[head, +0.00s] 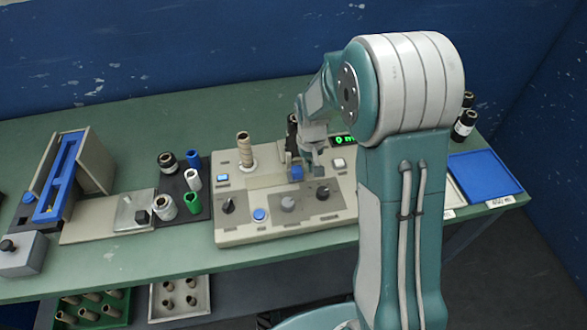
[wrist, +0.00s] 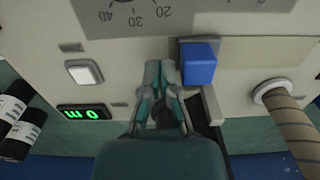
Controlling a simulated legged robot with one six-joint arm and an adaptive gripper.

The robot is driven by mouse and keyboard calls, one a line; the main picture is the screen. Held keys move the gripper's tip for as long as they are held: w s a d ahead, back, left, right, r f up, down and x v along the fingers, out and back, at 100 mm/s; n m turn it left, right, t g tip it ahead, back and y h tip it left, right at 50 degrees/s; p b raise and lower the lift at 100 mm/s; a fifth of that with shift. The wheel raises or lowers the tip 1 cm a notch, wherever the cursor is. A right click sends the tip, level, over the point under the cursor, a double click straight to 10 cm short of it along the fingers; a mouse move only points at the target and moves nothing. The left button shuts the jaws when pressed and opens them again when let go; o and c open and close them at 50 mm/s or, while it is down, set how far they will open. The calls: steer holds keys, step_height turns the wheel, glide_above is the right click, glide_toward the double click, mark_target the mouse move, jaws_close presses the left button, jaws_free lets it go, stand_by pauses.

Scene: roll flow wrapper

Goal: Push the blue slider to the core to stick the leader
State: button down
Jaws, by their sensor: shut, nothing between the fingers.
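The blue slider (head: 297,172) is a small block on the machine's top panel. It also shows in the wrist view (wrist: 198,63), at one end of a pale strip (wrist: 255,52) that runs toward the core. The tan core (head: 243,150) stands upright on the left of the panel, and shows at the right of the wrist view (wrist: 290,122). My gripper (wrist: 161,72) is shut and empty, low over the panel. Its fingertips are beside the slider, on the side away from the core. Whether they touch it I cannot tell.
The panel has a green display (head: 344,140), a white button (head: 338,163), dark knobs (head: 228,206) and a blue button (head: 260,215). A dark tray (head: 182,180) with several rolls is left of it. A blue tray (head: 485,174) lies to the right.

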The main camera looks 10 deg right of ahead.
stand_by(0.3)
glide_toward(276, 182)
steer(key=shift+a+f, duration=0.2)
steer(key=shift+f, duration=0.7)
steer(key=shift+a+f, duration=0.15)
steer(key=shift+f, duration=0.7)
steer(key=shift+a+f, duration=0.2)
steer(key=shift+f, duration=0.7)
steer(key=shift+d, duration=0.6)
step_height(276, 182, up, 8)
